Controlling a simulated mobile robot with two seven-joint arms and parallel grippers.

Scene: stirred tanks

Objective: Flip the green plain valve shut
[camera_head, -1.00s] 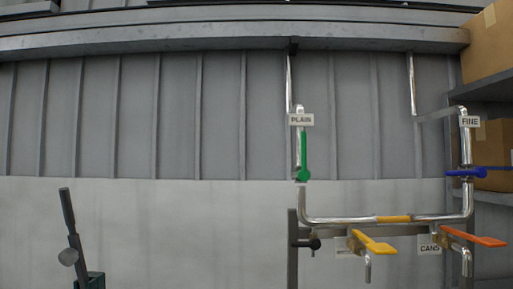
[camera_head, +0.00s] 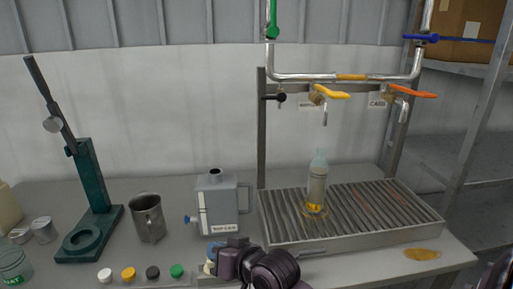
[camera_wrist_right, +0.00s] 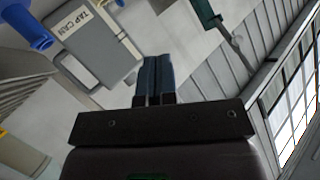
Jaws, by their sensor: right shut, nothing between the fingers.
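The green plain valve (camera_head: 273,20) is at the top edge of the head view, on a steel upright pipe. Its green handle points up along the pipe, and its upper end is cut off by the frame. My right gripper (camera_head: 216,251) is low in the head view, in front of the tap can and far below the valve. In the right wrist view its two blue fingers (camera_wrist_right: 154,78) are together, with nothing between them. The valve does not show in the wrist view. My left gripper is not in view.
Blue (camera_head: 421,38), yellow (camera_head: 331,92) and orange (camera_head: 413,91) valve handles share the pipework. A bottle (camera_head: 317,182) stands on the slatted drip tray (camera_head: 350,244). The tap can (camera_head: 216,208), metal jug (camera_head: 148,217) and green press (camera_head: 91,190) stand left.

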